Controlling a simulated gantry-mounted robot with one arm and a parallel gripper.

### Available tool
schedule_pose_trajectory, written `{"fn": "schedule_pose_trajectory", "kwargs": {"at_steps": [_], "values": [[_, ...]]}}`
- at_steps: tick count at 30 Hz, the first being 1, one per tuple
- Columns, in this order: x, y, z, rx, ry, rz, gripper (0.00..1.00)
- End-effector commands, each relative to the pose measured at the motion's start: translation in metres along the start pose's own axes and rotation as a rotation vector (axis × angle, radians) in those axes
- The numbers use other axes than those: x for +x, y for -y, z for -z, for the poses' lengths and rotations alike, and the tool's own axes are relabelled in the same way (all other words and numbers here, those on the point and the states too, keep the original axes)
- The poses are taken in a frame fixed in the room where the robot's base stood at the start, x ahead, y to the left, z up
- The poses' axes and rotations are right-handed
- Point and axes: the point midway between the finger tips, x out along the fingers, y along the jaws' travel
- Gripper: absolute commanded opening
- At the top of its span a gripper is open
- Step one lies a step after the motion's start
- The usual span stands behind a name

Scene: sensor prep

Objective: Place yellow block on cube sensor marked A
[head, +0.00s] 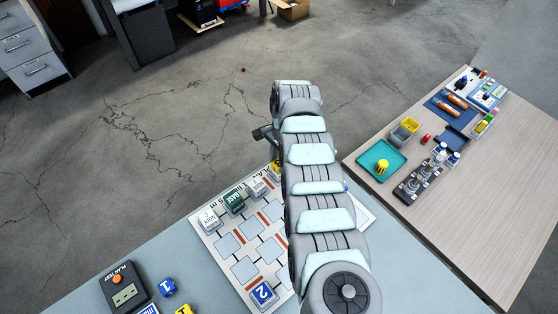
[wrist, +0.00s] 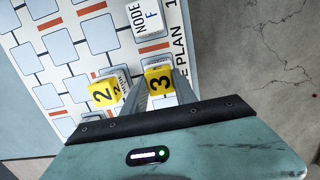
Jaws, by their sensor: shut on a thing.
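A yellow block marked 3 (wrist: 159,84) is between the fingers of my gripper (wrist: 163,88) in the wrist view, and the gripper is shut on it. A white edge shows just behind this block; I cannot tell whether they touch. Another yellow block marked 2 (wrist: 104,91) is left of the fingers, against a white cube. A white cube marked NODE F (wrist: 145,17) stands farther up the board. No letter A is readable in either view. In the head view my arm hides the gripper's fingertips, and a bit of yellow (head: 276,168) shows beside the arm.
The printed plan board (head: 222,262) holds a NODE C cube (head: 208,219), a green cube (head: 235,201), another white cube (head: 257,187) and a blue block 2 (head: 263,294). A tester (head: 124,288) and a blue block 1 (head: 167,287) lie at front left. A side table (head: 460,210) stands right.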

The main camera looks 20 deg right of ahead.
Motion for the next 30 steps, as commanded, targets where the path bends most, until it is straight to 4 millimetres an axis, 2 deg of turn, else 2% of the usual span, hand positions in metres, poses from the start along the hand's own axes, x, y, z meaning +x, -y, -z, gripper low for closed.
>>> {"fn": "schedule_pose_trajectory", "kwargs": {"at_steps": [1, 9, 16, 20, 23, 30], "values": [[0.002, 0.000, 0.000, 0.000, 0.000, 0.000, 0.34], [0.001, 0.000, 0.000, 0.000, 0.000, -0.001, 0.55], [0.000, 0.000, 0.000, 0.000, 0.000, -0.001, 0.55], [-0.008, -0.001, 0.000, 0.001, 0.000, -0.001, 0.55], [-0.021, 0.000, 0.000, 0.001, 0.000, 0.001, 0.55], [-0.075, 0.001, 0.001, 0.001, -0.003, 0.003, 0.55]]}}
